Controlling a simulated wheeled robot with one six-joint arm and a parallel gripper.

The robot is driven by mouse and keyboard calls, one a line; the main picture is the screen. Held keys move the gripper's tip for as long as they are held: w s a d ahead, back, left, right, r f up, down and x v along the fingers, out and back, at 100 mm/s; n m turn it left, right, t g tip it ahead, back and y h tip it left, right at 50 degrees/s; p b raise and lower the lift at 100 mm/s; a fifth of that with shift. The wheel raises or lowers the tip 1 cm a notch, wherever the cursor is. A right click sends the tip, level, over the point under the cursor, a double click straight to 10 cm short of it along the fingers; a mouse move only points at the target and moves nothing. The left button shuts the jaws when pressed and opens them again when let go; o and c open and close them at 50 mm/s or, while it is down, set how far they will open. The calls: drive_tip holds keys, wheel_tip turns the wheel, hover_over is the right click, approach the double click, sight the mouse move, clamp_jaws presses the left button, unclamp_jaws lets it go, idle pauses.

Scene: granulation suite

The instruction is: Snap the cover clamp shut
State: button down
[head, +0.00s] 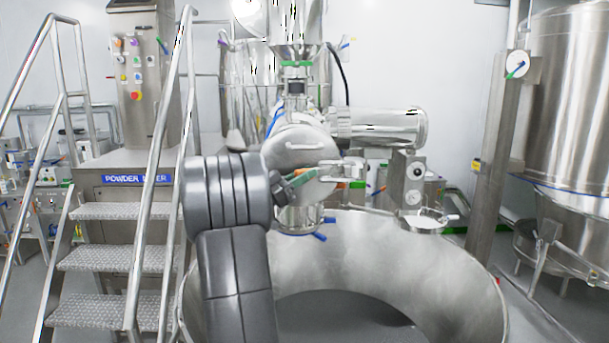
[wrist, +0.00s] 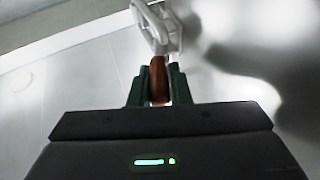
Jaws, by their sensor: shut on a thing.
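The round steel cover (head: 300,153) with a bar handle is on the front of the mill body in the head view. The metal cover clamp (head: 350,168) stands at its right edge; its loop and bracket also show at the top of the wrist view (wrist: 157,28). My gripper (wrist: 159,86) is shut on the clamp's orange-brown handle (wrist: 158,74), with one dark green finger on each side. In the head view my gripper (head: 318,180) is in front of the cover, partly hidden by my arm. Whether the clamp's loop is seated on its catch cannot be told.
A large open steel bowl (head: 455,265) lies below the cover. A steel motor cylinder (head: 385,127) extends right of the mill. Stairs with handrails (head: 105,210) stand at left, and a post (head: 492,150) and tank (head: 570,100) at right.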

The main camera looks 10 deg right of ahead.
drive_tip(key=shift+r, duration=0.1)
drive_tip(key=c, duration=1.4)
unclamp_jaws()
drive_tip(key=shift+o, duration=0.2)
drive_tip(key=shift+a+f, duration=0.15)
drive_tip(key=shift+f, duration=0.05)
drive_tip(key=b+v, duration=0.4)
drive_tip(key=v, duration=0.9)
drive_tip(key=shift+a, duration=0.2)
